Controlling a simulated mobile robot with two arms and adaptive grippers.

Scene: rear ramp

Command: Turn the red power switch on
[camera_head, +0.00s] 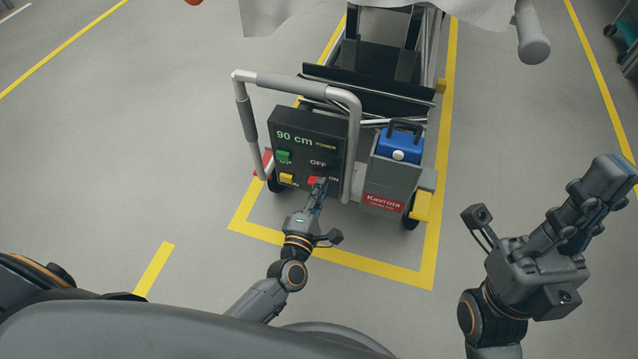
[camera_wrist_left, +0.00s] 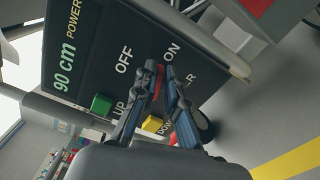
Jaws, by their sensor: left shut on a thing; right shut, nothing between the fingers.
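The red power switch (camera_head: 312,181) is on the lower right of a black control panel (camera_head: 330,131), by the OFF and ON labels. In the left wrist view the red switch (camera_wrist_left: 158,72) shows between the fingertips, partly hidden by them. My left gripper (camera_head: 320,184) is at the switch, its fingers closed on it. It also shows in the left wrist view (camera_wrist_left: 160,80), with the ON label beside the tips. The switch's exact position is hard to tell. My right gripper (camera_head: 612,180) is shut and empty, raised at the right, away from the panel.
A green UP button (camera_head: 283,156) and a yellow button (camera_head: 287,179) sit left of the switch. A grey handle rail (camera_head: 300,86) arches around the panel. A blue box (camera_head: 398,144) stands to its right. Grey floor with yellow lines is clear around the cart.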

